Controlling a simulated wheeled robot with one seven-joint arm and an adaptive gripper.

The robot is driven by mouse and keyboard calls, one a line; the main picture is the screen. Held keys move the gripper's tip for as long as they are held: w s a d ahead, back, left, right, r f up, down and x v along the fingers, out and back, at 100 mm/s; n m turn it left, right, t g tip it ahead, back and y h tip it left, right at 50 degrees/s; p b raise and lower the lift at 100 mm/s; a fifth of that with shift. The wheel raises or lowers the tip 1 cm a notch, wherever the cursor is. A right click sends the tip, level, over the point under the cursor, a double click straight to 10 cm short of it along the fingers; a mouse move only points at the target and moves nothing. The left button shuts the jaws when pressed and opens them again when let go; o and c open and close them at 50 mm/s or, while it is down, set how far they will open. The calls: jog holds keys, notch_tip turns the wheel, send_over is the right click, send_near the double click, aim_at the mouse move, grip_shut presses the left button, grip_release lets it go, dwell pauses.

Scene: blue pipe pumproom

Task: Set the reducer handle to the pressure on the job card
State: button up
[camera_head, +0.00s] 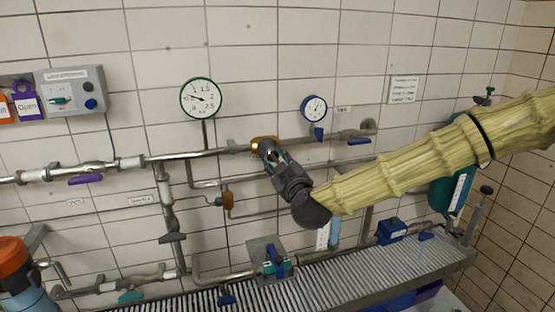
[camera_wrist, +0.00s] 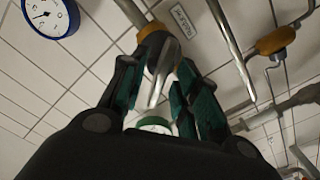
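The brass reducer (camera_head: 263,144) sits on the upper pipe, partly hidden by my gripper (camera_head: 270,158). In the wrist view a grey metal handle (camera_wrist: 163,72) stands in front of the brass body (camera_wrist: 143,33). My gripper's two dark green-padded fingers (camera_wrist: 167,72) are on either side of this handle, apart, with a narrow gap visible; firm contact does not show. A green-rimmed gauge (camera_head: 200,98) has its needle pointing left, low on its scale.
A blue-rimmed gauge (camera_head: 314,108) is right of my gripper. Another brass fitting (camera_head: 228,203) with a thin line sits below left. A grey control box (camera_head: 72,92) is at upper left. A slatted grating (camera_head: 340,272) runs below. Pipes lie close around my gripper.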

jog(key=shift+w, duration=0.15)
grip_shut()
jog(key=shift+a+f+b, duration=0.1)
jog(key=shift+a+b, duration=0.05)
jog(key=shift+b, duration=0.8)
jog(key=shift+m+b, duration=0.6)
jog(key=shift+b, duration=0.7)
jog(key=shift+m+b, duration=0.65)
jog(key=shift+m, duration=0.35)
jog(key=shift+r, duration=0.2)
